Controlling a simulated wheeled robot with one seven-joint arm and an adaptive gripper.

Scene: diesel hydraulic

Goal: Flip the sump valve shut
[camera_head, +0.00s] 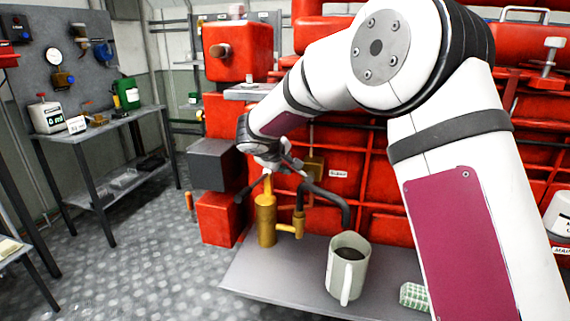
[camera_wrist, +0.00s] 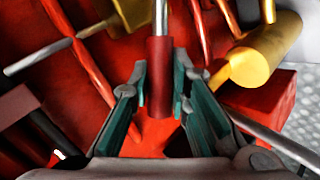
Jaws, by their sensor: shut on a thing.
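A brass valve (camera_head: 315,167) sits on the red machine beside a small white label (camera_head: 338,174), probably the sump valve; the lettering is too small to read surely. My gripper (camera_head: 284,164) is left of it, above the brass pump. In the wrist view my gripper (camera_wrist: 160,88) has its green-lined fingers closed on both sides of a red sleeve (camera_wrist: 158,62) on a thin metal lever (camera_wrist: 160,14). Brass parts (camera_wrist: 92,12) show at the upper left. Where the lever joins the valve is out of view, and my arm and fingers hide it in the head view.
A brass pump (camera_head: 266,222) with a dark curved spout (camera_head: 325,196) stands on the grey shelf (camera_head: 290,283). A mug (camera_head: 347,266) with dark liquid stands below the spout. Open floor lies left.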

